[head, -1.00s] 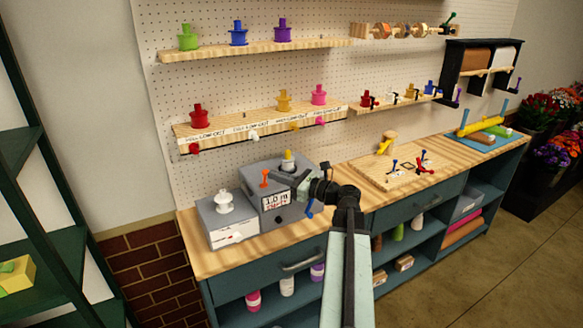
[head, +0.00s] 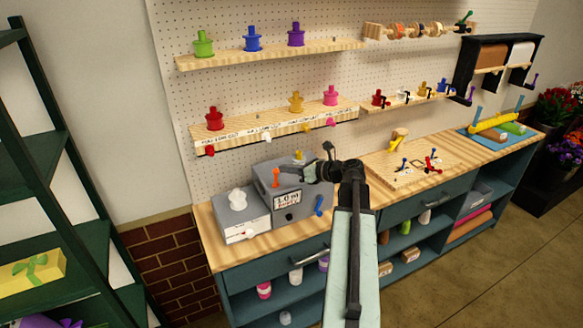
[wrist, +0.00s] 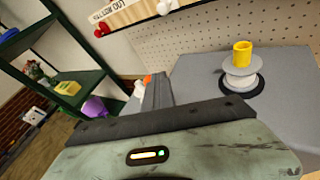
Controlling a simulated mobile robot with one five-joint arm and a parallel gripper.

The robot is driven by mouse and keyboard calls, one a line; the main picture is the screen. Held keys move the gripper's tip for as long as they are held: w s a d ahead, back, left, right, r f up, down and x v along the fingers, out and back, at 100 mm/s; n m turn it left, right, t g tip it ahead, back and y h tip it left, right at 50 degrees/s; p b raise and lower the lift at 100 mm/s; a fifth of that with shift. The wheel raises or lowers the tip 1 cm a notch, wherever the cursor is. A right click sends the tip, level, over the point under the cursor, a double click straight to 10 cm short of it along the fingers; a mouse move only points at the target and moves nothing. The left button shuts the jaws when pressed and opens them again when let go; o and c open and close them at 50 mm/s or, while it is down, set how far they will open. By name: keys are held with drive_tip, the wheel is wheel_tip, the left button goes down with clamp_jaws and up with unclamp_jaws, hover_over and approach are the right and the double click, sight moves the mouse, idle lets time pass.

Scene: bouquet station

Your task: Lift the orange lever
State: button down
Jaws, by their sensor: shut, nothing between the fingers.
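The orange lever (head: 276,178) stands upright on the front face of the grey machine box (head: 262,196), above its white label, in the head view. In the wrist view only a small orange piece (wrist: 148,78) shows, just past the end of a grey jaw. My gripper (head: 308,173) is shut and empty at the box's upper right. In the head view it is to the right of the lever and apart from it. It partly covers the top of the box and the spool there.
A blue lever (head: 319,205) is on the box's right front. A spool with a yellow top (wrist: 242,55) stands on the box. A lower grey box (head: 236,218) with a white knob is at its left. A shelf (head: 283,131) hangs above.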

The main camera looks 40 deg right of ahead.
drive_tip(key=shift+a+f, duration=0.1)
drive_tip(key=shift+a, duration=0.55)
idle(0.5)
drive_tip(key=d+f+p+v, duration=0.1)
drive_tip(key=f+v, duration=0.1)
drive_tip(key=v, duration=1.2)
drive_tip(key=shift+s+f, duration=0.15)
drive_tip(key=shift+s, duration=0.25)
drive_tip(key=n, duration=0.3)
drive_tip(key=d+n+p, duration=0.1)
drive_tip(key=n, duration=0.2)
drive_tip(key=n+g, duration=0.1)
drive_tip(key=n, duration=0.2)
drive_tip(key=shift+w+d+f+p, duration=0.1)
drive_tip(key=shift+d+f+p, duration=0.15)
drive_tip(key=shift+d+p, duration=0.1)
